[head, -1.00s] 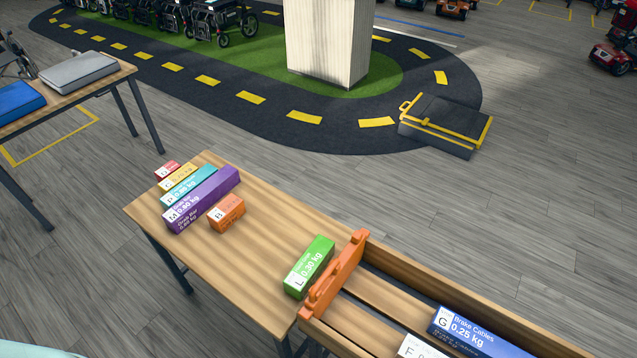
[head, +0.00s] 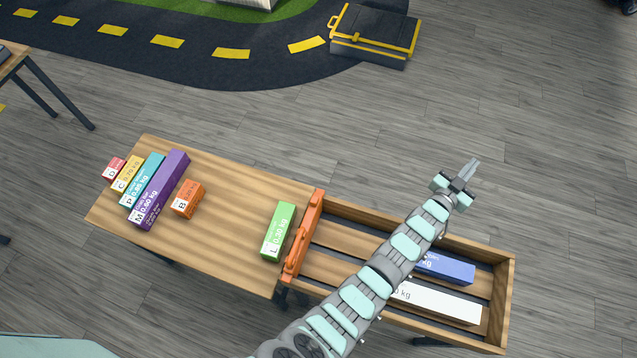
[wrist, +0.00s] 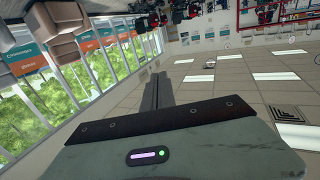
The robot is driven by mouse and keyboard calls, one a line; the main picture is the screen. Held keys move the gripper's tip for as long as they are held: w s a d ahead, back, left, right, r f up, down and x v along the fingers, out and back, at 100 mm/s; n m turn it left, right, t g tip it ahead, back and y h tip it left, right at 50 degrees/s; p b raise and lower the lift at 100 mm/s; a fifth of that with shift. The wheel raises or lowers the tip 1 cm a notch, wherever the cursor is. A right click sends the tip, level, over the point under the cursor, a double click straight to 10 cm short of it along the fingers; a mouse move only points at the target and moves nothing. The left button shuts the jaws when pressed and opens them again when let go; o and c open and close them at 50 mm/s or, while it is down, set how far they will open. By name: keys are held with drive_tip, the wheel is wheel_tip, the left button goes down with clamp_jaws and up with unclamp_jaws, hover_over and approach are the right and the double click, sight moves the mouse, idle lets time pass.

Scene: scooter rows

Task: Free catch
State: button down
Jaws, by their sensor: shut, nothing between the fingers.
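My gripper (head: 471,171) is shut and empty. It reaches out over the far side of the wooden crate in the head view, its fingers pointing up and right. In the wrist view its shut fingers (wrist: 158,92) point toward the ceiling and windows. On the wooden table stand a green box L (head: 278,230), an orange box B (head: 187,199), a purple box M (head: 160,188), a teal box P (head: 141,181), a yellow box C (head: 128,174) and a small red box (head: 114,169). The crate (head: 508,285) holds a blue box (head: 448,268) and a white box (head: 440,301), both partly behind my arm.
An orange bar (head: 303,235) stands along the crate's left end, beside the green box. A black and yellow platform (head: 372,38) sits on the floor at the back. The table's middle, between the orange and green boxes, is clear. Grey floor lies open beyond the crate.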

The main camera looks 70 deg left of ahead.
drive_tip(key=a+f+n+g, duration=0.1)
drive_tip(key=a+f+g, duration=0.55)
drive_tip(key=a, duration=0.55)
drive_tip(key=s+a+f+n+g+h, duration=0.2)
drive_tip(key=s+a+f+g+h, duration=0.15)
drive_tip(key=s+a, duration=0.45)
drive_tip(key=s+r+n+g+h, duration=0.1)
drive_tip(key=s+r+g+h, duration=0.1)
drive_tip(key=s, duration=1.1)
drive_tip(key=s+a+r+n+g+h, duration=0.1)
drive_tip(key=s+r+g+h, duration=0.2)
drive_tip(key=s, duration=1)
drive_tip(key=r+g, duration=0.1)
drive_tip(key=g, duration=0.2)
drive_tip(key=shift+r, duration=0.35)
drive_tip(key=shift+a+f+h, duration=0.1)
drive_tip(key=shift+h, duration=0.15)
